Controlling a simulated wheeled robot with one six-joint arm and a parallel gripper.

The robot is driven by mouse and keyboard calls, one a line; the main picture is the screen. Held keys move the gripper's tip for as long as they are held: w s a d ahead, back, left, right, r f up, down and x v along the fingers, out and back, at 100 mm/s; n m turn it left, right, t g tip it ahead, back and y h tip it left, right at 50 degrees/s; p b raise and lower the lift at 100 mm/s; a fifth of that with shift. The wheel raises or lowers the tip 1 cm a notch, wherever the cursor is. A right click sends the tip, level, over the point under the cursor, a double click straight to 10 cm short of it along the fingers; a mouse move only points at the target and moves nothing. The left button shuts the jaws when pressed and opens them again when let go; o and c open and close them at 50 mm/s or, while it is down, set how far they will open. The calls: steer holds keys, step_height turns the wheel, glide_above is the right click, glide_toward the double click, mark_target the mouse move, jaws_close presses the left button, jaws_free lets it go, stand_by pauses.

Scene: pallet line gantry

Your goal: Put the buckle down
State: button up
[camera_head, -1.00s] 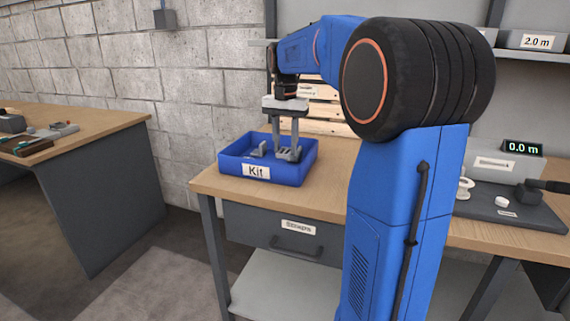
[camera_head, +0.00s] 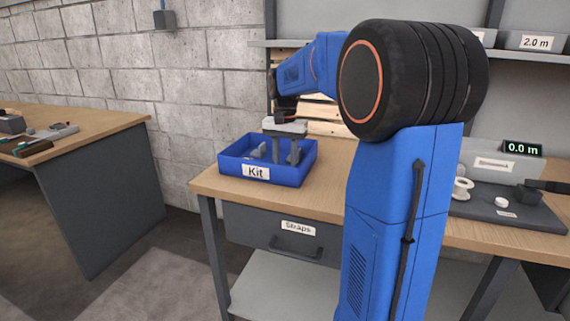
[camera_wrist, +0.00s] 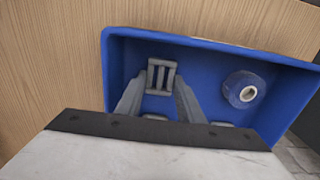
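The buckle (camera_wrist: 162,76) is a grey piece with parallel bars. In the wrist view it sits between the tips of my gripper (camera_wrist: 161,84), whose two grey fingers appear to meet its sides. Both are inside the blue Kit bin (camera_wrist: 122,62), over its floor; I cannot tell whether the buckle touches the floor. In the head view my gripper (camera_head: 285,158) points down into the Kit bin (camera_head: 228,173), and the front wall hides the fingertips and the buckle.
A blue-grey roll (camera_wrist: 243,90) lies in the bin to the right of the buckle. Other grey parts in the bin are partly hidden by my gripper. The bin stands on a wooden workbench (camera_head: 328,185) with free wood beside it. A dark tray (camera_head: 510,213) is at the right.

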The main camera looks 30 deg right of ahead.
steer(key=o, duration=0.4)
steer(key=shift+o, duration=0.2)
steer(key=shift+r, duration=0.1)
step_height(320, 180, up, 12)
steer(key=s+a+f+n+t, duration=0.1)
steer(key=s+a+f+n, duration=0.1)
steer(key=s+a, duration=0.4)
steer(key=s+a+f+n+t, duration=0.2)
steer(key=s+a+f+n, duration=0.2)
steer(key=s+f, duration=0.5)
steer(key=s+a+f+n+t, duration=0.1)
steer(key=s+a+f+n, duration=0.3)
steer(key=s+f, duration=0.5)
steer(key=s+a, duration=0.2)
steer(key=s, duration=0.3)
steer(key=shift+s+f+t, duration=0.15)
steer(key=shift+s+t, duration=0.15)
steer(key=shift+t, duration=0.1)
